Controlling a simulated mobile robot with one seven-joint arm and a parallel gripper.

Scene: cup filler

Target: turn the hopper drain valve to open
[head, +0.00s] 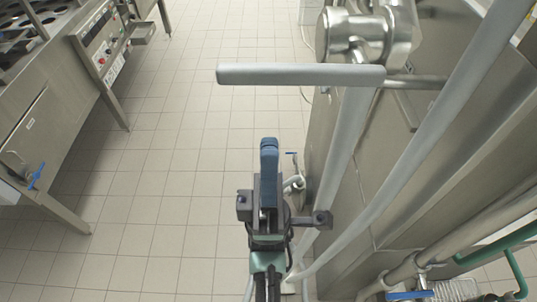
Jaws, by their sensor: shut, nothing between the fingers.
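Several valves with blue levers are in the head view, and I cannot tell which is the hopper drain valve. Another blue lever (35,177) is on the steel machine at the left. A third blue lever (410,296) is on a pipe at the bottom right edge. My gripper (269,146) is in the middle, fingers shut and empty, pointing up the picture. Whether it touches the nearby valve cannot be told.
A grey horizontal bar handle (300,75) on a steel fitting (365,38) lies beyond my gripper. Grey pipes (425,130) slant along the steel housing (470,140) at the right. A steel machine with a control panel (103,38) stands left. Tiled floor (170,150) between is clear.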

